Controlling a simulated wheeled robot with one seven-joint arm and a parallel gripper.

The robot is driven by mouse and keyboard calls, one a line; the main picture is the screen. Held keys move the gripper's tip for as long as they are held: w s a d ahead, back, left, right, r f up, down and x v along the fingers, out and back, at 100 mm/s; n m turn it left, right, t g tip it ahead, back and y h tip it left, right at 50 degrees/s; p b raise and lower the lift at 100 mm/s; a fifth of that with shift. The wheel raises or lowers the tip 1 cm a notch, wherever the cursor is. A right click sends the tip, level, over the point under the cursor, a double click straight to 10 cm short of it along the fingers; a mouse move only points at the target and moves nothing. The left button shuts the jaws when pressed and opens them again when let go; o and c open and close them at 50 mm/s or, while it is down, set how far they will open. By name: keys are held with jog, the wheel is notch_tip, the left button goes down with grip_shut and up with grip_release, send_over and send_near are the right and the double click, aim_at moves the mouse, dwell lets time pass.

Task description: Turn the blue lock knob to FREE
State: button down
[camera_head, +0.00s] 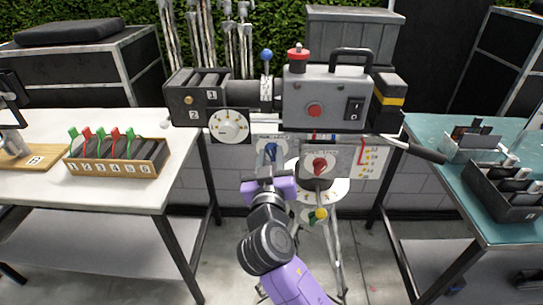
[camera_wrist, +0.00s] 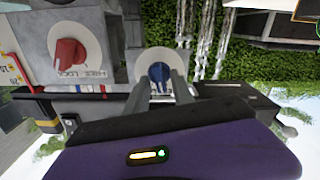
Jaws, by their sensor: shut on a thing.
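The blue lock knob (camera_wrist: 160,74) sits on a pale plate in the wrist view, between the two fingers of my gripper (camera_wrist: 160,88). In the head view the blue knob (camera_head: 270,150) shows on a light panel under the camera rig, just above my gripper (camera_head: 268,178). My gripper is shut on the blue knob. Its purple body hides the lower part of the view. The lettering around the blue knob is too small or covered to read, so I cannot tell which mark it points to.
A red knob (camera_head: 319,165) on its own plate is close to the right; the wrist view shows this red knob (camera_wrist: 68,52) beside the words FREE and LOCK. The camera rig (camera_head: 325,98) is above. A white table (camera_head: 100,190) stands left, a teal table (camera_head: 455,205) right.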

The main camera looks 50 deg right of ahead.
jog(key=shift+a+n+p, duration=0.1)
jog(key=shift+n+p, duration=0.25)
jog(key=shift+n, duration=1.25)
jog(key=shift+f, duration=0.1)
jog(key=c, duration=1.4)
grip_release()
jog(key=shift+c, duration=0.2)
jog(key=b+v, duration=0.1)
jog(key=v, duration=0.6)
jog(key=shift+s+a+b, duration=0.25)
jog(key=shift+a+b, duration=0.05)
jog(key=shift+b, duration=0.05)
